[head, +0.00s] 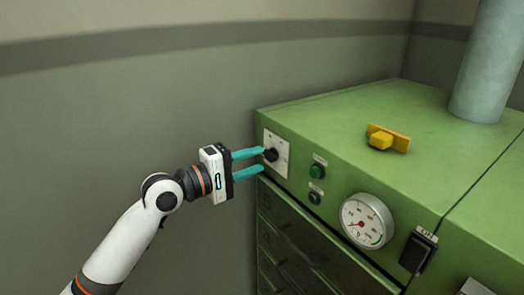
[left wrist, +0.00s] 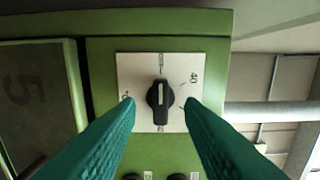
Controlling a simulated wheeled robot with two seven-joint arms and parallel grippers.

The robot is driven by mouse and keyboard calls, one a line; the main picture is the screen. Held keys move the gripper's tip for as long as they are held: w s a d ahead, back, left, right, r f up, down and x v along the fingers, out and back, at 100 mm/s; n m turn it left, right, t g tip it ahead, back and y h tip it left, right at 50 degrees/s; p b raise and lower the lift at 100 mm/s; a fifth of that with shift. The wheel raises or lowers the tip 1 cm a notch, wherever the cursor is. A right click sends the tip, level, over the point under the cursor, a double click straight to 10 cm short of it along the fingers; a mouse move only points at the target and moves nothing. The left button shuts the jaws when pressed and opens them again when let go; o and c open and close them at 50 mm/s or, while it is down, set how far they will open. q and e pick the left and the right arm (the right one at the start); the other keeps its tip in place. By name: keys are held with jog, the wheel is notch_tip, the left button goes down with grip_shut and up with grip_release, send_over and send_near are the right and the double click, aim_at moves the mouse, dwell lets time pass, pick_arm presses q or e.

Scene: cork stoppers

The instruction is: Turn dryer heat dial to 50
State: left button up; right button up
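The heat dial is a black knob (head: 271,155) on a pale square plate (head: 282,147) at the left end of the green dryer's front. In the left wrist view the knob (left wrist: 160,96) shows a white pointer line standing upright in the picture. The plate (left wrist: 135,68) has marks around the knob; a "40" reads sideways at its right, the other marks are too small to read. My left gripper (head: 262,162) is open, its teal fingers pointing at the dial, one on either side of the knob with visible gaps. My right gripper is not in view.
Right of the dial are a green button (head: 317,171), a dark button (head: 314,198), a round gauge (head: 366,221) and a black switch (head: 417,253). A yellow block-shaped part (head: 386,139) lies on the dryer top (head: 345,115). Drawers (head: 305,240) are below. Left of the dryer is free.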

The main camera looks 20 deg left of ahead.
aim_at(270, 155)
pick_arm(q)
jog(key=shift+x, duration=1.15)
jog(key=shift+w+d+r, duration=0.1)
jog(key=shift+w+d, duration=0.05)
jog(key=shift+d, duration=0.1)
jog(key=shift+w, duration=0.1)
jog(key=c, duration=0.7)
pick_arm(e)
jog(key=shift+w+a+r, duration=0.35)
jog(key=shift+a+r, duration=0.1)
